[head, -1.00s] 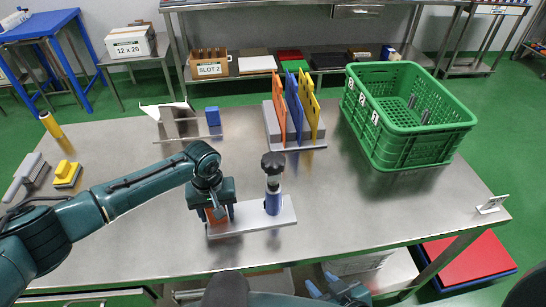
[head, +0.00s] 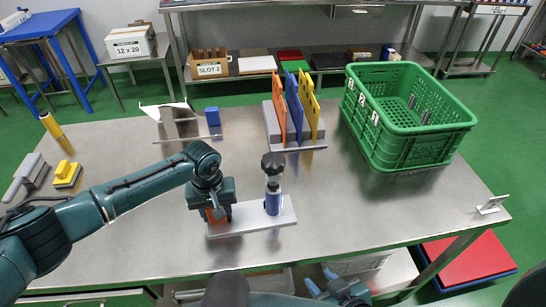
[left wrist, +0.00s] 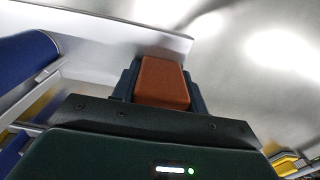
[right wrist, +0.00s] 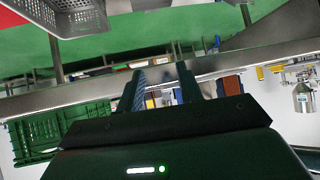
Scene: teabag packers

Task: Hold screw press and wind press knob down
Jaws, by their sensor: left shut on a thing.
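The screw press has a pale base plate (head: 252,222), an upright blue body (head: 272,204) and a dark knob (head: 273,161) on top. It stands on the steel table. My left gripper (head: 216,215) points down over the plate's left end and is shut on an orange-brown block (head: 210,216) there. The block shows between its fingers in the left wrist view (left wrist: 162,82), with the blue press body (left wrist: 25,68) at left. My right gripper (head: 322,282) is low at the front, beyond the table's front edge and apart from the press. Its fingers (right wrist: 160,88) are spread and empty.
Behind stand a rack (head: 268,122) with coloured boards and a green crate (head: 370,140). A small blue block (head: 212,116) and a yellow-grey block (head: 67,174) lie further left.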

